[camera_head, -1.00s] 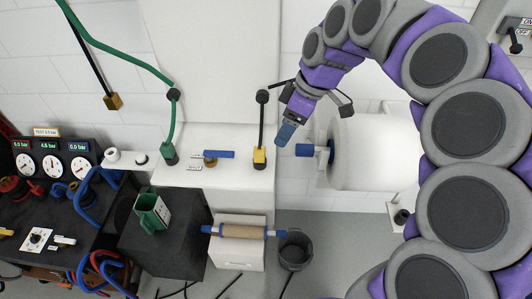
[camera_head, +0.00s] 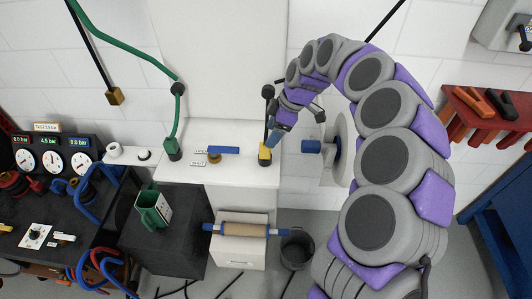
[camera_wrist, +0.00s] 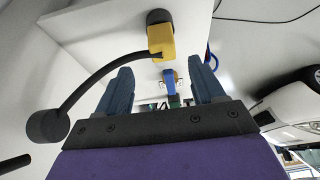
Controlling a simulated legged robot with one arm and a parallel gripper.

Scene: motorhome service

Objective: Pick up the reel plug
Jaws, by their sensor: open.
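A yellow plug (camera_head: 265,154) with a black cable sits at the right end of the white counter; it looks like the reel plug. In the wrist view the plug (camera_wrist: 161,40) is just beyond my fingertips, roughly in line with the space between them. Its black cable curves left to a dark round end piece (camera_wrist: 47,125). My gripper (camera_head: 271,138) is beside and slightly above the plug in the head view. In the wrist view my gripper (camera_wrist: 163,78) has its two blue fingers apart with nothing held. I cannot tell if a finger touches the plug.
A blue-handled valve (camera_head: 222,150) and a green hose end (camera_head: 173,149) stand left on the white counter (camera_head: 240,173). A blue knob (camera_head: 311,147) sticks out from a white drum close right of my gripper. A bucket (camera_head: 297,249) stands below.

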